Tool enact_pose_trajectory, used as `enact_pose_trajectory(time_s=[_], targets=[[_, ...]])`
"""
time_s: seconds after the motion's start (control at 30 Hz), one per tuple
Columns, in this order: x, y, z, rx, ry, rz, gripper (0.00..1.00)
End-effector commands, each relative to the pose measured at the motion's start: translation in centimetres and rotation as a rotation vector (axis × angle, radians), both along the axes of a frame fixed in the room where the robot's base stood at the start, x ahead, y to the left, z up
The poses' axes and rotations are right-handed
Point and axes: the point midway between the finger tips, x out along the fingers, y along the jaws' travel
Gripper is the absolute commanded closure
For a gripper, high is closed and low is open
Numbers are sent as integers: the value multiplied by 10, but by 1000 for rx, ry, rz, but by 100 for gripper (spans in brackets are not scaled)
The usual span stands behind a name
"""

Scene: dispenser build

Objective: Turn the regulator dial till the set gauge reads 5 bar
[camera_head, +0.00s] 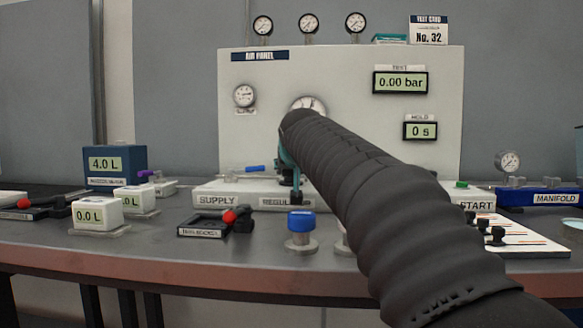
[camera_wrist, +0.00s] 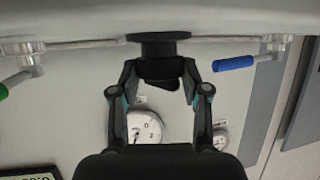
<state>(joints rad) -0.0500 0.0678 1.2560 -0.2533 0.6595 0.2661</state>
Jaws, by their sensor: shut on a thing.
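The regulator dial (camera_wrist: 160,40) is a black knob with a wide disc, at the top of the wrist view. My gripper (camera_wrist: 158,75) has its two fingers closed in on the dial's narrower part, one on each side. In the head view my arm hides the dial, and my gripper (camera_head: 289,175) shows only in part above the regulator label (camera_head: 284,202). A round white gauge (camera_head: 309,102) above the regulator, likely the set gauge, is mostly covered by my arm. A gauge also shows beside my left finger in the wrist view (camera_wrist: 146,127); its reading is too small to tell.
The blue supply handle (camera_head: 255,169) is left of my gripper; it also shows in the wrist view (camera_wrist: 233,63). A green-topped start valve (camera_head: 461,184) is at the right. The test display (camera_head: 400,82) reads 0.00 bar. A blue-capped part (camera_head: 301,222) stands in front.

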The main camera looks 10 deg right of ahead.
Motion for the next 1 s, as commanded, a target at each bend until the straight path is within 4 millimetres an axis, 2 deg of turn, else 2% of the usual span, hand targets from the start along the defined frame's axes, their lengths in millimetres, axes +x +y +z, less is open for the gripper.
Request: enact_pose_trajectory(time_s=[0.13,0.17,0.23,0.53,0.67,0.77,1.0], targets=[[0,0,0,0,-1,0,88],[0,0,0,0,-1,0,46],[0,0,0,0,-1,0,29],[0,0,0,0,0,0,29],[-7,1,4,0,-1,0,29],[-19,2,9,0,-1,0,29],[-63,8,28,1,-4,1,29]])
